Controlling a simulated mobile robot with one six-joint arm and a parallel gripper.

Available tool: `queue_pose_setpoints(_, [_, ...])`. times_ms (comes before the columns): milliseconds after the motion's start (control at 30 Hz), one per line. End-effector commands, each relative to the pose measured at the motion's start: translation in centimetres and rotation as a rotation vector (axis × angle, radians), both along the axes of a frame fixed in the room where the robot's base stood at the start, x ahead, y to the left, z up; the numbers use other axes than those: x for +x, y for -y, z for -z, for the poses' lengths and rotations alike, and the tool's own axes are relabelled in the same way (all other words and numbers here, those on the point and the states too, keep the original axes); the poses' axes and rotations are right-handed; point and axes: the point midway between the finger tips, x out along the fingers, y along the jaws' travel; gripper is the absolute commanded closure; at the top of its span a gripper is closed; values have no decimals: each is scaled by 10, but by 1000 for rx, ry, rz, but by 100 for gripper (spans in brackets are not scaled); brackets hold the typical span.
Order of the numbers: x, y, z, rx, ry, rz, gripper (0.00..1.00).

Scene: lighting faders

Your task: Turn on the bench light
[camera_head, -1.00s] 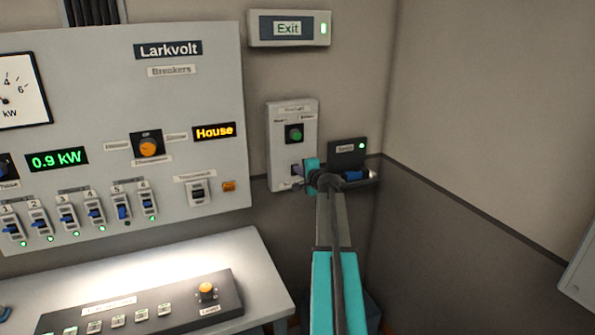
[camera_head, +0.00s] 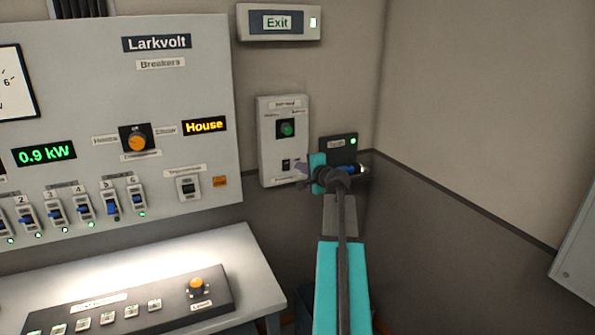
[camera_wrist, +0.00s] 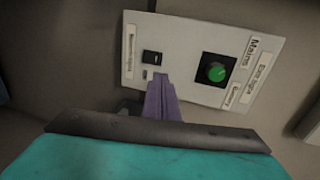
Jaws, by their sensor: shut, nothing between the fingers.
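A pale wall box (camera_head: 268,149) holds a round green knob (camera_head: 287,129) and a small dark rocker switch (camera_head: 286,165) below it. In the wrist view the box (camera_wrist: 185,28) appears turned, with the green knob (camera_wrist: 216,72) right of the rocker switch (camera_wrist: 151,57). The label beside the switch is too blurred to read surely. My gripper (camera_head: 301,167) is shut and empty, just right of the switch in the head view. In the wrist view my purple fingers (camera_wrist: 160,92) point at the box with their tips just below the switch; contact cannot be told.
The Larkvolt breaker panel (camera_head: 205,75) fills the left wall. Below is a brightly lit bench (camera_head: 255,262) with a console (camera_head: 150,312). An Exit sign (camera_head: 279,22) hangs above. The right wall is close.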

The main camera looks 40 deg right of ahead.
Motion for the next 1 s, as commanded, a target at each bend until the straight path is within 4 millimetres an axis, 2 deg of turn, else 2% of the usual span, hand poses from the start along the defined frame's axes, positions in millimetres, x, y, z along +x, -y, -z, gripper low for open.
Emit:
queue_pose_setpoints(100, [-13, -6, -5, -3, 1, 1, 100])
queue_pose_setpoints(300, [-25, -11, -12, 0, 1, 0, 100])
queue_pose_setpoints(1000, [-26, -12, -17, 0, 0, -2, 100])
